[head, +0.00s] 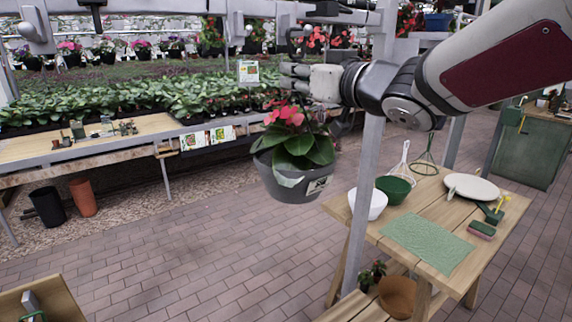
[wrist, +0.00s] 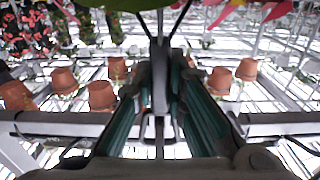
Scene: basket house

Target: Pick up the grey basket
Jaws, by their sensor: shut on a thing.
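The grey basket (head: 288,186) is a round hanging pot with red flowers and broad green leaves and a label on its side. It hangs upright in the air, left of the wooden table. My gripper (head: 287,78) is directly above it, beside the overhead rail. In the wrist view my gripper (wrist: 157,88) is shut on the dark hanger (wrist: 159,60) of the basket, with thin wires running from it. I cannot tell whether the hanger still touches the rail.
A grey post (head: 369,150) stands just right of the basket. The wooden table (head: 455,278) holds a white bowl (head: 377,204), a green bowl (head: 393,189) and a green mat (head: 427,243). Plant benches stand at the left. The brick floor below the basket is clear.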

